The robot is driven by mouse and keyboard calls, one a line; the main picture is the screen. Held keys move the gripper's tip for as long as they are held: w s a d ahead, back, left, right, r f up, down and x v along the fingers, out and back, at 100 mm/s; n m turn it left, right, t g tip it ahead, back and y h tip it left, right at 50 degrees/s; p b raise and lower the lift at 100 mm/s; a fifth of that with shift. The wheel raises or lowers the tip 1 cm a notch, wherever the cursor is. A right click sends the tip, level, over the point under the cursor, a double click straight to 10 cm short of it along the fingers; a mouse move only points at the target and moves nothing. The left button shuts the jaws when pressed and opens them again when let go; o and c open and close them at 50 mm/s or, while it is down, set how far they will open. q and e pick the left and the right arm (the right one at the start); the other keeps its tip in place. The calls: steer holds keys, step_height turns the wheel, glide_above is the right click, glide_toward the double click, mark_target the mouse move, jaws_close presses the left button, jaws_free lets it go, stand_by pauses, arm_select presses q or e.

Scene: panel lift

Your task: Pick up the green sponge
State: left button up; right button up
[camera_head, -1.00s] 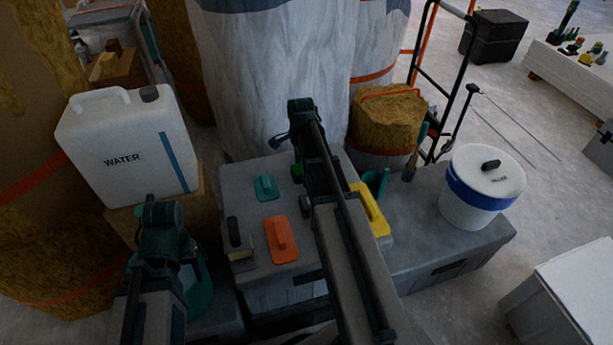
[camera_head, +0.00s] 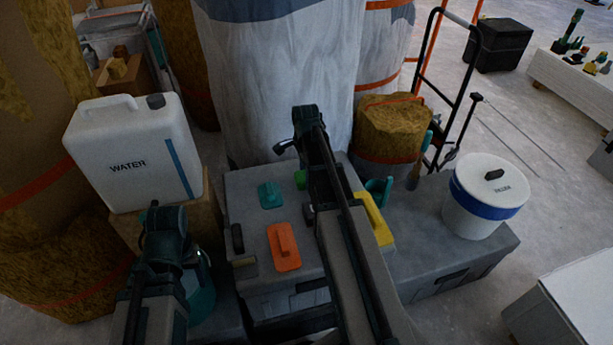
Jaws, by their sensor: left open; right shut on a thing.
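The green sponge (camera_head: 300,180) is a small bright green piece above the grey box top, showing just left of my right forearm. Part of it is hidden behind that arm. My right gripper (camera_head: 312,170) reaches down at the sponge and is shut on it; its fingertips are mostly hidden by the arm. I cannot tell whether the sponge is clear of the box top. My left gripper (camera_head: 160,255) is low at the left, in front of the water canister, open and apart from the sponge; its fingertips are hard to make out.
On the grey box (camera_head: 240,190) lie a teal float (camera_head: 271,195), an orange float (camera_head: 284,247) and a yellow tool (camera_head: 376,220). The water canister (camera_head: 135,150) stands left. A white bucket (camera_head: 484,200) stands right. A large wrapped roll (camera_head: 265,90) is close behind.

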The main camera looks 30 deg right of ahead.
step_height(320, 180, up, 10)
steer(key=p, duration=0.9)
steer(key=shift+f, duration=0.25)
steer(key=shift+f, duration=0.1)
steer(key=o, duration=0.7)
steer(key=c, duration=0.6)
steer(key=shift+a, duration=0.1)
